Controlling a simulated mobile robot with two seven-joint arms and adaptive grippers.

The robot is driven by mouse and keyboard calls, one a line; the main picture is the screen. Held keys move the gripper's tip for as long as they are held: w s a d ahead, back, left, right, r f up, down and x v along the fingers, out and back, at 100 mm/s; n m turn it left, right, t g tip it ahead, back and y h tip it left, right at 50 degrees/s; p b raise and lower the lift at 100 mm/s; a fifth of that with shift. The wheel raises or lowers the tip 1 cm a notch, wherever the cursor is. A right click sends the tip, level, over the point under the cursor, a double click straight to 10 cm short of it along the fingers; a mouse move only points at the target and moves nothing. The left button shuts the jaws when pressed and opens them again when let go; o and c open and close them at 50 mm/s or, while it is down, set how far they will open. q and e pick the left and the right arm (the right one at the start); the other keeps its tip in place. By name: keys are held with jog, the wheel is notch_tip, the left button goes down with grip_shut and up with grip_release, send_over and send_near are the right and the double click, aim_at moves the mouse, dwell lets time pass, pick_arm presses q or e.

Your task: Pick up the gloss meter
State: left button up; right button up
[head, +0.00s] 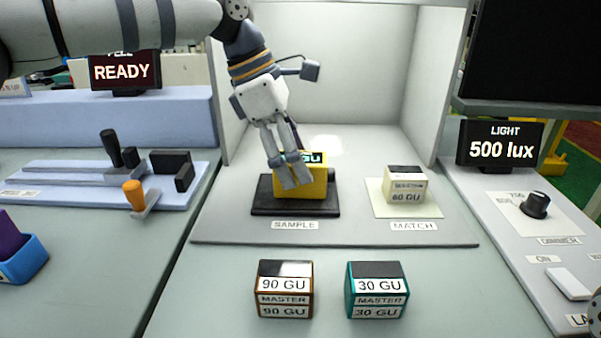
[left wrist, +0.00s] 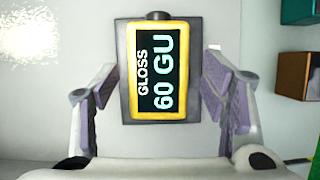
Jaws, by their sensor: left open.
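The gloss meter (head: 319,187) is a yellow block with a dark screen, sitting on a black sample plate (head: 262,203) behind the SAMPLE label. In the left wrist view the gloss meter (left wrist: 135,70) shows its screen reading "GLOSS 60 GU". My left gripper (head: 290,172) is open and points down at the meter, covering part of it in the head view. In the left wrist view its fingers stand apart on either side of the meter, with visible gaps. I cannot tell the exact height of the fingertips.
A white 60 GU block (head: 404,186) stands on the MATCH pad (head: 376,196). A 90 GU block (head: 285,291) and a 30 GU block (head: 376,292) stand in front. The grey booth's walls (head: 437,85) enclose the back and sides. A dimmer knob (head: 535,204) is at right.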

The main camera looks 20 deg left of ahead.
pick_arm(q)
jog(key=shift+x, duration=1.05)
jog(key=shift+w+r, duration=0.1)
jog(key=c, duration=1.4)
jog(key=shift+c, duration=0.2)
